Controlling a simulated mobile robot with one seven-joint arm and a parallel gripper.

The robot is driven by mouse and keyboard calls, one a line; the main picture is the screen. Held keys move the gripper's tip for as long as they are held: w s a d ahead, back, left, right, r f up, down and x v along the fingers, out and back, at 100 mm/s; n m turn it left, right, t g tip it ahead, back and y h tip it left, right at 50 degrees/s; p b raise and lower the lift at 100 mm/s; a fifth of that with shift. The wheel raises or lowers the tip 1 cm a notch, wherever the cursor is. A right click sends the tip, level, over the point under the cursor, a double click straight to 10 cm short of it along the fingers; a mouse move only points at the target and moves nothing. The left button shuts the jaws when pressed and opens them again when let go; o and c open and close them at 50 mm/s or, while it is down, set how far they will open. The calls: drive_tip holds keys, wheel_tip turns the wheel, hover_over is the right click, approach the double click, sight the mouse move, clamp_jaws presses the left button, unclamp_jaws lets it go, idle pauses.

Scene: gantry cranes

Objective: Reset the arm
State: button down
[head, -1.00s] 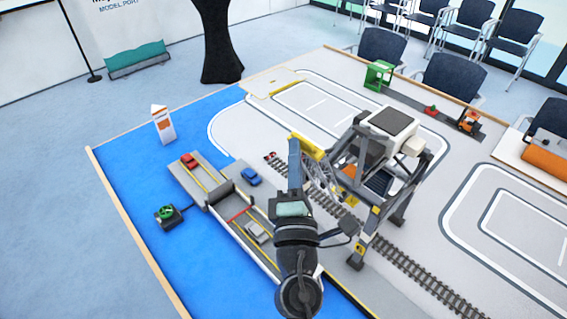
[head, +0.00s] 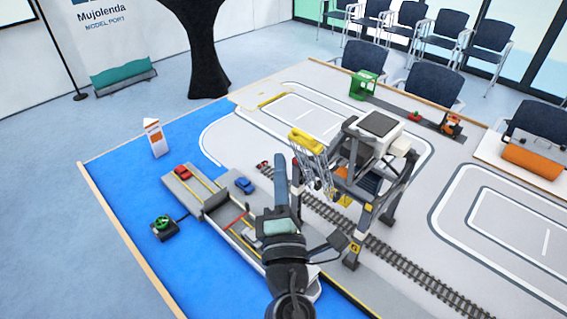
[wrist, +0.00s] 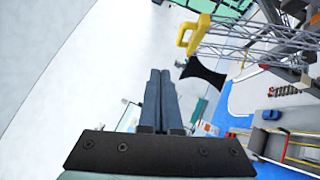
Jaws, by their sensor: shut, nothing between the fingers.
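My gripper (head: 281,157) points upward in the middle of the head view, with its slim blue-grey fingers close together. In the wrist view the fingers (wrist: 160,74) lie side by side with nothing between them. The model gantry crane (head: 377,128), grey with a white cabin, stands on the table just right of my gripper. Its yellow boom end (head: 306,141) and grey lattice are close to the fingers in the head view, with a small gap in the picture. The yellow end (wrist: 193,36) also shows in the wrist view, up and right of the fingertips.
A grey quay with a red car (head: 182,172) and a blue car (head: 244,186) lies left of my arm. A railway track (head: 390,257) runs past the crane's feet. A green buoy (head: 162,222) and a white-orange marker (head: 155,137) stand on the blue area.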

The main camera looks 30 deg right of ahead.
drive_tip(key=r+b+v, duration=0.1)
drive_tip(key=b+v, duration=0.1)
drive_tip(key=v, duration=0.5)
drive_tip(key=w+a+r+m+t+h+b, duration=0.1)
drive_tip(key=a+r+m+t+b, duration=0.15)
drive_tip(key=r+m, duration=0.65)
drive_tip(key=w+a+r+m+t+b, duration=0.1)
drive_tip(key=a+r+m, duration=0.35)
drive_tip(key=r, duration=0.75)
drive_tip(key=s+a+r+m+t+y, duration=0.1)
drive_tip(key=s+a+r+t+y, duration=0.1)
drive_tip(key=r, duration=0.4)
drive_tip(key=s+a+r+m+t+y+b, duration=0.1)
drive_tip(key=s+a+r+m+t+y, duration=0.1)
drive_tip(key=s+a+r+y, duration=0.2)
wheel_tip(320, 180, up, 2)
drive_tip(key=a+y, duration=0.1)
drive_tip(key=y, duration=0.2)
drive_tip(key=shift+a, duration=0.4)
drive_tip(key=shift+s+d, duration=0.1)
